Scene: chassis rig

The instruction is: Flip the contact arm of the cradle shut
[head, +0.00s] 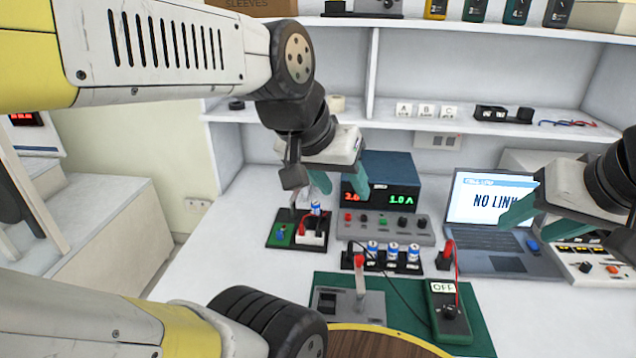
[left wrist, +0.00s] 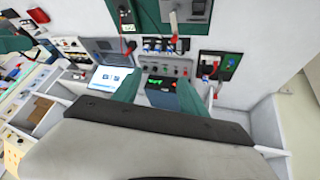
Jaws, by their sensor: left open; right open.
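The cradle looks to be the white block (head: 311,238) on a black base with a green board, at the left of the bench. A red piece, seemingly its contact arm (head: 303,222), stands up beside a blue-and-white cell (head: 316,209); its exact angle is too small to tell. The cradle also shows in the left wrist view (left wrist: 208,69). My left gripper (head: 340,184) is open and empty, with teal fingers above and behind the cradle, in front of the power supply. My right gripper (head: 510,212) is open and empty before the laptop.
A power supply (head: 392,168) stands behind a grey control box (head: 385,228). Several cells stand in a black rack (head: 352,262). A grey block with an upright red-tipped lever (head: 360,264) and a meter reading OFF (head: 446,318) sit on a green mat (head: 478,335). The laptop (head: 490,235) is right.

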